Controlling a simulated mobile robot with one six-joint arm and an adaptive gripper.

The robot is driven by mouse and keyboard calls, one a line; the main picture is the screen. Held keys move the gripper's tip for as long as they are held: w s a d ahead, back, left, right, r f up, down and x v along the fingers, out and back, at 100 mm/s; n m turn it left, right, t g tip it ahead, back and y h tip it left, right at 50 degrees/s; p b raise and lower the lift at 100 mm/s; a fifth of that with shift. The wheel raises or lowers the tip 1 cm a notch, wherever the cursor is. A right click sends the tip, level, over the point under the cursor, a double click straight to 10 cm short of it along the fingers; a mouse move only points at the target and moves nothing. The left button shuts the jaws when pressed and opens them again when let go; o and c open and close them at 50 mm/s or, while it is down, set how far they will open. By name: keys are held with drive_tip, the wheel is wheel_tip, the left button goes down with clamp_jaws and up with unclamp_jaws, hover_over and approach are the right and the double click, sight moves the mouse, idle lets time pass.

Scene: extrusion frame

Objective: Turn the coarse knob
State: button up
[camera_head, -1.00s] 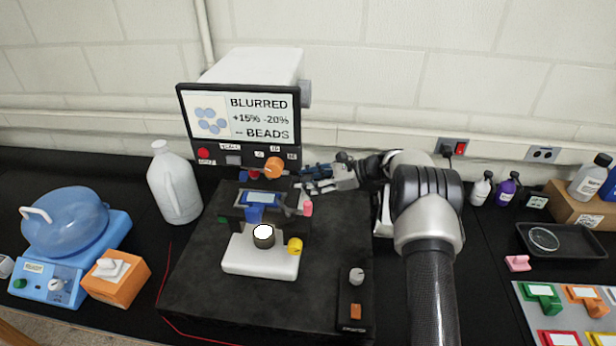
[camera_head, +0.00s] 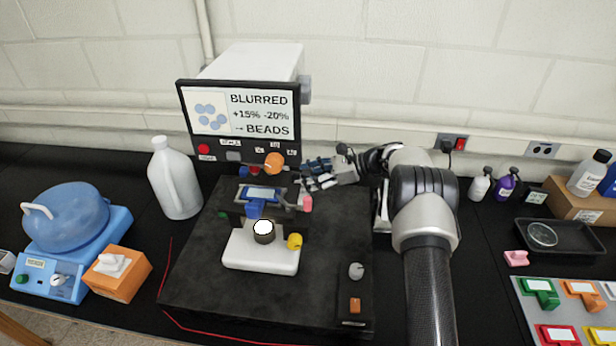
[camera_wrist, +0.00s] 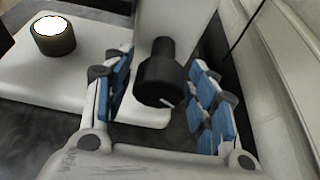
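The microscope (camera_head: 262,258) has a white base, a dark stage and a screen reading "BLURRED +15% -20% BEADS". A black knob (camera_wrist: 160,78) with a white mark sits on its white column in the wrist view; no label shows there, so I cannot tell whether it is the coarse knob. My gripper (camera_head: 304,178) is at the right rear of the stage. In the wrist view my gripper (camera_wrist: 160,98) is open, one blue-padded finger on each side of the black knob. I see gaps on both sides and no clear contact.
An orange knob (camera_head: 275,163) is below the screen and a yellow knob (camera_head: 295,241) is on the right of the base. A small control box (camera_head: 356,290) stands front right. A white jug (camera_head: 174,180) stands left. The wall (camera_head: 430,90) is close behind.

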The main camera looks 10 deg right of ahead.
drive_tip(key=shift+o, duration=0.5)
drive_tip(key=v, duration=1.2)
idle(2.1)
drive_tip(key=s+d+n+t+b, duration=0.2)
drive_tip(key=s+n+t+b, duration=0.3)
drive_tip(key=b, duration=0.6)
drive_tip(key=shift+n+g+h, duration=0.3)
drive_tip(key=shift+n+g, duration=0.1)
drive_tip(key=shift+n, duration=0.2)
drive_tip(key=b+x, duration=0.1)
drive_tip(key=x, duration=0.4)
drive_tip(key=b+x, duration=0.1)
drive_tip(key=x, duration=0.3)
drive_tip(key=b+x, duration=0.1)
drive_tip(key=x, duration=0.4)
drive_tip(key=shift+s+a+f, duration=0.15)
drive_tip(key=shift+a+f, duration=0.2)
drive_tip(key=shift+x, duration=0.75)
